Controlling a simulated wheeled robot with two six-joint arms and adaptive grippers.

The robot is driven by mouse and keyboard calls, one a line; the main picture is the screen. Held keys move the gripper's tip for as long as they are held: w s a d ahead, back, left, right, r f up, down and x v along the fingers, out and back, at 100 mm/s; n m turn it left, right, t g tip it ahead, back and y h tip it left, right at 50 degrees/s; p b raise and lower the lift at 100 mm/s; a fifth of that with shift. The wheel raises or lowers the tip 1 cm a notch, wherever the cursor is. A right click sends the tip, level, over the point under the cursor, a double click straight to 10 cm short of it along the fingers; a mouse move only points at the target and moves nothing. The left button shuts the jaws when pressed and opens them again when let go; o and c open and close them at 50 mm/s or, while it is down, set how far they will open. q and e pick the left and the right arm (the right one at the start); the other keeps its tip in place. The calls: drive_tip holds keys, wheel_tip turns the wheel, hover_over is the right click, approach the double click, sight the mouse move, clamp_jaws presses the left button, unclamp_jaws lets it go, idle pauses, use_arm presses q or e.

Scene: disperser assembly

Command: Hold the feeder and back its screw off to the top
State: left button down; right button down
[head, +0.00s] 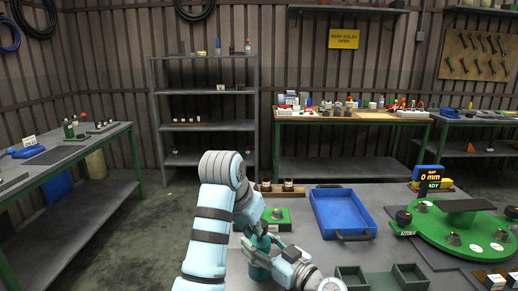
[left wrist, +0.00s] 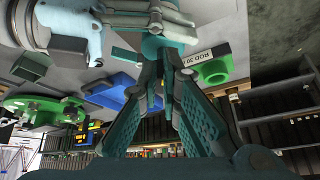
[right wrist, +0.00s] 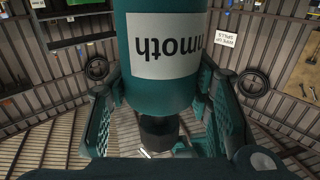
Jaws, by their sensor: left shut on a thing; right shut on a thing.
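The feeder (head: 260,264) is a teal cylinder held upright above the table's near edge. In the right wrist view its body (right wrist: 160,88) fills the middle, with a white label in upside-down lettering and a narrower dark part (right wrist: 158,132) at its end. My right gripper (head: 285,255) comes from the lower right and is shut on the feeder body, its fingers (right wrist: 160,115) on both sides. My left gripper (head: 264,230) points down from above, shut at the feeder's top end; its fingers (left wrist: 160,72) converge there. The screw is mostly hidden between them.
A blue tray (head: 340,210) and a green block (head: 278,218) lie beyond the grippers. Dark green bins (head: 382,281) stand to the right. A round green fixture (head: 455,232) and a display (head: 430,176) reading 0 mm, READY are farther right.

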use_arm(q)
drive_tip(key=shift+s+d+f, duration=0.15)
drive_tip(key=shift+d+f, duration=0.05)
drive_tip(key=shift+f, duration=0.05)
wheel_tip(320, 180, up, 6)
drive_tip(key=shift+s+a+r, duration=0.15)
drive_tip(key=shift+s, duration=0.15)
drive_tip(key=shift+r, duration=0.1)
